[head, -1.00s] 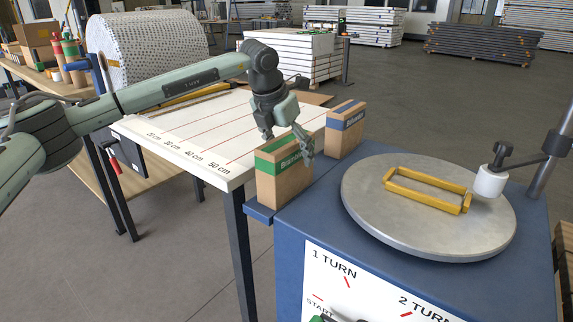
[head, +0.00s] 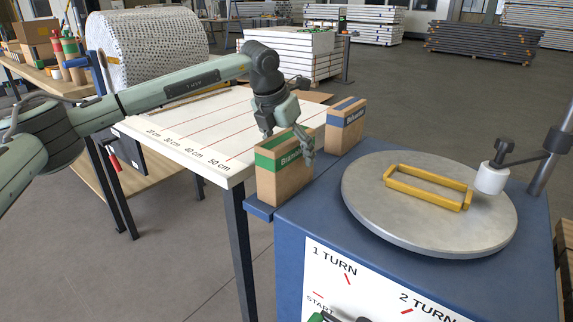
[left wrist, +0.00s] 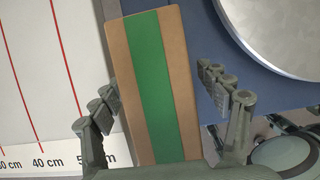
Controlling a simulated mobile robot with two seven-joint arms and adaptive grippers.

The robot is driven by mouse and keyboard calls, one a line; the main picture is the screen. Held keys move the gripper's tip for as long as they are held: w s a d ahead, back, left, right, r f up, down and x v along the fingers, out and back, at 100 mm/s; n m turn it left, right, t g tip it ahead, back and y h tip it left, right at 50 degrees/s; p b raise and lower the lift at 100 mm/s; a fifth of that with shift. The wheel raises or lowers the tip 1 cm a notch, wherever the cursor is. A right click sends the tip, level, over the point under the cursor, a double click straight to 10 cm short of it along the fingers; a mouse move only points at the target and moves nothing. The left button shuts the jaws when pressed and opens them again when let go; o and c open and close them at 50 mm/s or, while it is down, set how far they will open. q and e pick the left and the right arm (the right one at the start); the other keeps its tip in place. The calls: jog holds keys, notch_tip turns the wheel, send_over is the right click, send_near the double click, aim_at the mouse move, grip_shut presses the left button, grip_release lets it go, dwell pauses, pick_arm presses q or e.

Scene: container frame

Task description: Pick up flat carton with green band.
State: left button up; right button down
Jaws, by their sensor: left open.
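The flat carton with the green band (head: 284,172) stands upright on a blue ledge between the white measuring table and the blue turntable stand. In the left wrist view the carton (left wrist: 150,85) shows from above, its green band running along its top. My left gripper (head: 289,142) is open above the carton's top. In the left wrist view its fingers (left wrist: 163,95) are spread on either side of the carton, with a gap at the right finger; the left finger is close to the carton's edge. A similar carton with a blue band (head: 345,127) stands behind it.
The white table (head: 200,135) with red lines lies to the left of the carton. The round grey turntable (head: 370,215) with a yellow frame (head: 428,193) and a clamp with a white pad (head: 491,179) lies to the right.

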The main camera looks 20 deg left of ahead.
pick_arm(q)
jog(key=c, duration=1.6)
jog(key=shift+r, duration=0.1)
